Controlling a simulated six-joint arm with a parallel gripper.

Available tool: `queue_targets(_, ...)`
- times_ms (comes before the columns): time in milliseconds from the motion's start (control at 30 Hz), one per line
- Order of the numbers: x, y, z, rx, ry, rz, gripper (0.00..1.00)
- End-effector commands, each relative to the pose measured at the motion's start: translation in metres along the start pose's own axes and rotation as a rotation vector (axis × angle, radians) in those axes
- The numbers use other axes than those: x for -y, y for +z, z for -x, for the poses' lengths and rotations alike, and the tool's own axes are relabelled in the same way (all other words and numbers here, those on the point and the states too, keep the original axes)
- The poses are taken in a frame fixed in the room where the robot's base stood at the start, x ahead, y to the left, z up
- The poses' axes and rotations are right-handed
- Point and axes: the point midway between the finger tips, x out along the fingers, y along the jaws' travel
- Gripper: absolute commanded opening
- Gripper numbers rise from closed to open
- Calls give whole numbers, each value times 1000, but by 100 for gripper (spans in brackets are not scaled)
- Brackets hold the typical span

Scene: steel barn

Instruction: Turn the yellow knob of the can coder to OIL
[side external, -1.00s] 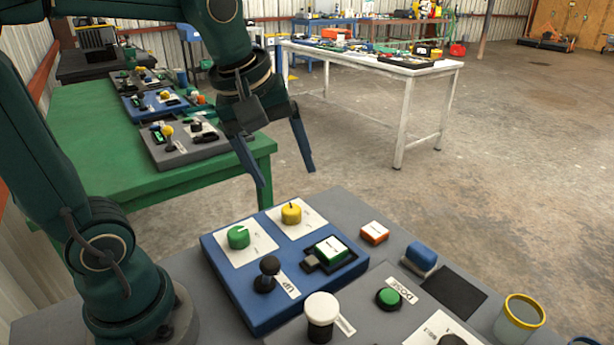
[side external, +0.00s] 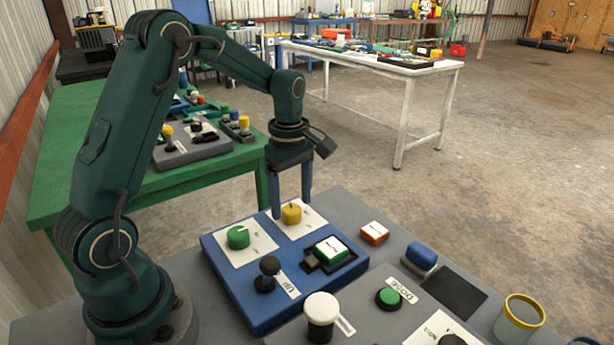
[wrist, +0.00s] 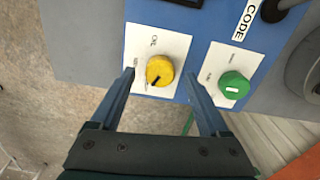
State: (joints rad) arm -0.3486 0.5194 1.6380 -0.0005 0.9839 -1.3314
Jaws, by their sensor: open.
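The yellow knob (side external: 291,214) sits on a white label plate at the far corner of the blue can coder panel (side external: 232,284). In the wrist view, the yellow knob (wrist: 159,68) has a dark pointer line aimed toward the lower left. The word that looks like OIL (wrist: 152,40) is printed above it; smaller print to its lower left is unreadable. My gripper (side external: 291,208) points down at the knob, with its jaws open. In the wrist view my gripper (wrist: 159,76) has one finger on each side of the knob, with gaps showing.
A green knob (side external: 238,237) on its own white plate stands beside the yellow one. A black-balled lever (side external: 268,272) and a green-and-white switch (side external: 330,250) are on the same panel. An orange-and-white block (side external: 374,232) lies on the grey table to the right.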

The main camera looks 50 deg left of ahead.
Motion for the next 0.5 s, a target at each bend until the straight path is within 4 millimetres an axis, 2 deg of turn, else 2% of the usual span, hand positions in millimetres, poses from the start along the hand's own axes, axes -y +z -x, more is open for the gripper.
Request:
queue_targets(133,0,0,-12,0,-1,-1,79)
queue_targets(400,0,0,-14,0,1,-2,79)
queue_targets(433,0,0,-14,0,1,-2,75)
queue_targets(500,0,0,-14,0,1,-2,48)
